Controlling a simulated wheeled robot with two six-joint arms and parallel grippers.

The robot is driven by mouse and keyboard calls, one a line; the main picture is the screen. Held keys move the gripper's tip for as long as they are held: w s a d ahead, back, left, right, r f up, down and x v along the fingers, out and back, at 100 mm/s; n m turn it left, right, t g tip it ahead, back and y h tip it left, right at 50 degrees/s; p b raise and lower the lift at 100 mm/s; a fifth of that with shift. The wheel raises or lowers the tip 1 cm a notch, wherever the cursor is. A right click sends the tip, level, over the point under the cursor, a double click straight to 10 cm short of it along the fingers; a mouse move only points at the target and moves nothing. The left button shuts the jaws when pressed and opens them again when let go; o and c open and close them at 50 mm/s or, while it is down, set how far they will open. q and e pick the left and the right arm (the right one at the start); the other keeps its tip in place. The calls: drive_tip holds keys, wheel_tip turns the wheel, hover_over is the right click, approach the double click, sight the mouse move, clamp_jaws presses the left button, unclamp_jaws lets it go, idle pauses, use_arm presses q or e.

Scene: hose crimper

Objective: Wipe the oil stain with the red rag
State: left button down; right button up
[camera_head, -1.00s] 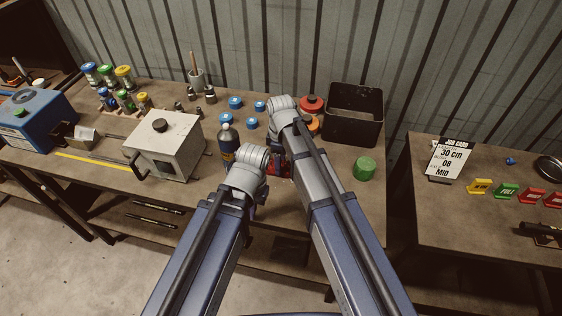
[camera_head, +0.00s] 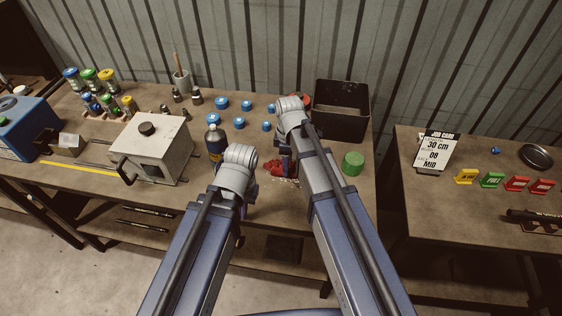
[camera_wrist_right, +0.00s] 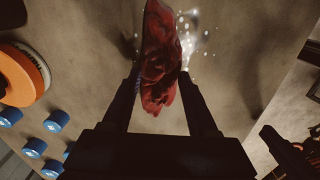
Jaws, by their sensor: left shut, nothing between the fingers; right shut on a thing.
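Pale flecks (camera_wrist_right: 190,35) show on the bench beside the rag. A dark part at the wrist view's lower right seems to be my left gripper (camera_wrist_right: 275,140), shut and empty.
A dark bottle (camera_head: 215,142) stands close to my left wrist. Several blue caps (camera_head: 239,122), a black bin (camera_head: 342,110) and a green cap (camera_head: 352,163) are around the right arm. A grey crimper box (camera_head: 150,152) stands left. A gap separates the right-hand table (camera_head: 440,205).

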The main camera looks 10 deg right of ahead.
drive_tip(key=shift+s+d, duration=0.15)
drive_tip(key=shift+d, duration=0.4)
drive_tip(key=shift+d, duration=0.1)
drive_tip(key=shift+s+d+f, duration=0.1)
drive_tip(key=shift+s+d, duration=0.2)
drive_tip(key=shift+d, duration=0.45)
drive_tip(key=shift+s+d, duration=0.25)
drive_tip(key=shift+d, duration=0.45)
drive_tip(key=shift+d, duration=0.1)
drive_tip(key=shift+s+d, duration=0.25)
drive_tip(key=shift+d, duration=0.6)
drive_tip(key=shift+s+d, duration=0.2)
drive_tip(key=shift+d, duration=0.6)
drive_tip(key=shift+s+a+r, duration=0.1)
drive_tip(key=shift+s+a, duration=0.1)
drive_tip(key=shift+s, duration=0.4)
drive_tip(key=shift+s+a+r, duration=0.1)
drive_tip(key=shift+s+a, duration=0.1)
drive_tip(key=shift+s, duration=0.4)
drive_tip(key=shift+w+a, duration=0.1)
drive_tip(key=shift+a, duration=0.05)
